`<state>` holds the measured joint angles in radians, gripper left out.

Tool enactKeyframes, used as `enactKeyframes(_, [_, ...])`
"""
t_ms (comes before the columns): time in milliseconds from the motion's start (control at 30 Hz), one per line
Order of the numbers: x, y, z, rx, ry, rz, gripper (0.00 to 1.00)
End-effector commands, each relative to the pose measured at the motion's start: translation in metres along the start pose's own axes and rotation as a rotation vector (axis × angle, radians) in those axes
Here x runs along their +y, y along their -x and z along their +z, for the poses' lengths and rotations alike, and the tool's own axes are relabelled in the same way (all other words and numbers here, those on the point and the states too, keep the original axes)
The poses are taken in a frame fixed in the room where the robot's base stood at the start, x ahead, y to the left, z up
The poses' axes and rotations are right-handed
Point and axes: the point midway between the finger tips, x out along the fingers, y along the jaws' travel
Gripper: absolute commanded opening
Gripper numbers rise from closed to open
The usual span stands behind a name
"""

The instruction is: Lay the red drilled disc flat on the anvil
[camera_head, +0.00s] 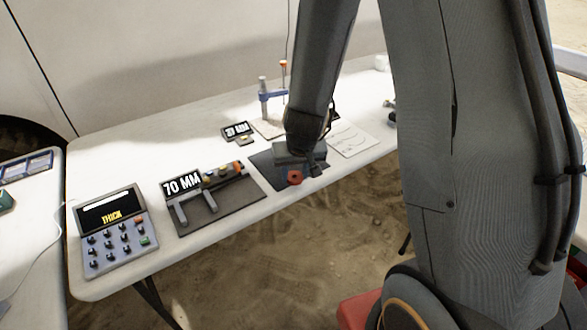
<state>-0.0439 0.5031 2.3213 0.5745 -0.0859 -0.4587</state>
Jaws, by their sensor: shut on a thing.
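The red drilled disc (295,177) shows its dark central hole. It is at the tip of my gripper (304,168), which is shut on it above or at the dark mat (268,172); I cannot tell whether the disc touches the mat. My arm hides much of the gripper and part of the mat. A blue gauge stand (265,98) with upright posts stands farther back, left of my forearm. Its anvil is too small to make out clearly.
A small display (237,130) sits by the gauge. A caliper (208,190) with a "70 MM" display (182,184) lies on a dark mat. A keypad reading "THICK" (112,232) is at the left. A white sheet (352,140) lies right of my gripper. The table's front edge is close.

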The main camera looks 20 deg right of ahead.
Motion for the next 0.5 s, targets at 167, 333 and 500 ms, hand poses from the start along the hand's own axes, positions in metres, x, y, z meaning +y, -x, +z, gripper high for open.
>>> enactKeyframes(167, [0.000,0.010,0.029,0.002,0.001,0.000,0.12])
enactKeyframes(333, [0.000,0.021,0.053,0.001,0.001,0.000,0.12])
enactKeyframes(500, [0.001,0.031,0.069,-0.003,0.003,0.004,0.12])
